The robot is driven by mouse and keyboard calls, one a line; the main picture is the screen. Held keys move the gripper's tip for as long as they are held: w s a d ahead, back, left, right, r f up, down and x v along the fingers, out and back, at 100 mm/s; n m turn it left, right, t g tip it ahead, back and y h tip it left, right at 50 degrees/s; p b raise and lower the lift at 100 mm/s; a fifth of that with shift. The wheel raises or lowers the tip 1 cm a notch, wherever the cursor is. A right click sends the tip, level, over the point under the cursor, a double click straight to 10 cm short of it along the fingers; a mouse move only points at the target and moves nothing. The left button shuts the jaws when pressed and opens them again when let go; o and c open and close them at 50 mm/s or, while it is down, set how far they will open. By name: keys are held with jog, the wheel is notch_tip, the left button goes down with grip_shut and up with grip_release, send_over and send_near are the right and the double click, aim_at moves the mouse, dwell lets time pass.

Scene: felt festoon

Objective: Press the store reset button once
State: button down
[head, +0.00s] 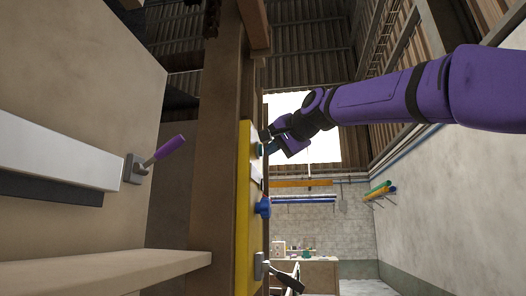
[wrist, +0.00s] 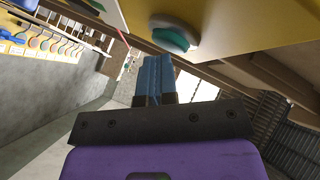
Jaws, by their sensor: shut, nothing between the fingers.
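A round teal-green button (wrist: 170,40) on a pale base stands out from a yellow panel (wrist: 225,22) in the wrist view. I cannot read a label on it. In the head view, the yellow panel (head: 244,205) is seen nearly edge-on, and a small teal part (head: 261,149) shows at its upper end. My gripper (wrist: 157,62) is shut, its blue fingers empty and just below the button in the wrist view. In the head view, my gripper (head: 272,147) is close beside the panel's upper end. I cannot tell whether the fingertips touch the button.
A blue knob (head: 263,207) and a grey lever with a dark handle (head: 280,274) sit lower on the panel. A purple-handled lever (head: 166,149) is at the left. A brown post (head: 217,120) stands beside the panel. Open room lies to the right.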

jog(key=shift+s+d, duration=0.15)
jog(key=shift+d, duration=0.5)
jog(key=d, duration=0.2)
jog(key=s+d, duration=0.1)
jog(key=d, duration=0.2)
dwell(1.0)
jog(key=s+d+f+n+g+h, duration=0.1)
jog(key=s+d+f+g+h, duration=0.1)
jog(key=s+d+f, duration=0.4)
jog(key=s+d+f+n+g+h, duration=0.2)
jog(key=s+d+f, duration=0.5)
jog(key=s+f, duration=0.9)
jog(key=s+d+f+n+g+h, duration=0.1)
jog(key=s+d+f+g+h, duration=0.2)
jog(key=f, duration=1.8)
jog(key=s+d+h, duration=0.1)
jog(key=s+d, duration=0.3)
jog(key=s, duration=0.5)
jog(key=shift+d+f+n+h, duration=0.2)
jog(key=shift+n+h, duration=0.1)
jog(key=shift+h, duration=0.1)
